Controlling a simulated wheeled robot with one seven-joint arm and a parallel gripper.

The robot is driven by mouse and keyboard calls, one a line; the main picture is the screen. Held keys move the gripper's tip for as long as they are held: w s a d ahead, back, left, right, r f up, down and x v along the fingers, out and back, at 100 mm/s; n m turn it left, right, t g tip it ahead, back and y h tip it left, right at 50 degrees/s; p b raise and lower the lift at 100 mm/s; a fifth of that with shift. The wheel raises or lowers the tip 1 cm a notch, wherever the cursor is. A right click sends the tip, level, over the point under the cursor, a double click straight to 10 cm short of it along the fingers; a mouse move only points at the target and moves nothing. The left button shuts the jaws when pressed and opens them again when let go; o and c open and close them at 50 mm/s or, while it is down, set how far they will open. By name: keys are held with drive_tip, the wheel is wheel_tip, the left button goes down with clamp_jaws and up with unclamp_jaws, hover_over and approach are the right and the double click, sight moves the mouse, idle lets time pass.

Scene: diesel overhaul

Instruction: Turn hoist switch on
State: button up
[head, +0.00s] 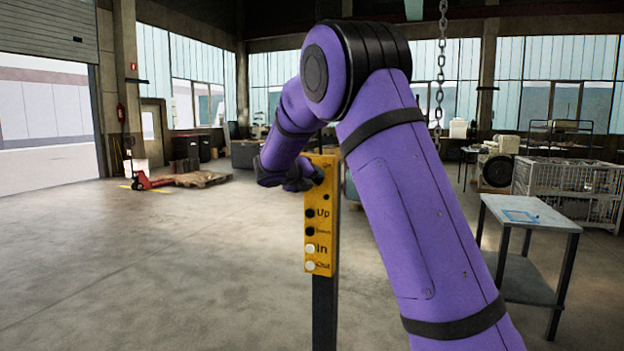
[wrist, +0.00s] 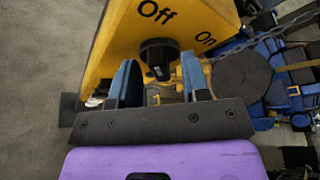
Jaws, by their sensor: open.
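The yellow hoist control panel (head: 320,225) stands on a dark post in the middle of the head view. It carries black buttons by "Up" and a partly legible label, and white buttons by "In" and "Out". In the wrist view the panel (wrist: 115,45) shows the labels "Off" and "On" above a black rotary switch knob (wrist: 159,58). My gripper (wrist: 158,82) is open, its two blue-faced fingers on either side below the knob. I cannot tell whether they touch it.
A grey table (head: 530,212) with a blue-marked top stands at right, before a wire crate (head: 568,182). A chain (head: 440,70) hangs behind my arm. A red pallet jack (head: 150,183) and a wooden pallet (head: 203,178) are far left. The floor at left is clear.

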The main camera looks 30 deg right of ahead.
drive_tip(key=shift+c, duration=0.2)
clamp_jaws()
drive_tip(key=shift+s+d+m+t+y, duration=0.15)
drive_tip(key=shift+m+t+y, duration=0.8)
drive_tip(key=shift+m, duration=1.1)
drive_tip(key=shift+s+d+m+t+y, duration=0.15)
drive_tip(key=shift+m+t+y, duration=0.85)
drive_tip(key=shift+m, duration=1)
drive_tip(key=shift+s+d+m+t+y, duration=0.15)
drive_tip(key=shift+m+t+y, duration=0.5)
drive_tip(key=shift+m+t, duration=1)
drive_tip(key=shift+a+m+g, duration=0.1)
drive_tip(key=shift+m+g, duration=0.3)
drive_tip(key=shift+m, duration=0.1)
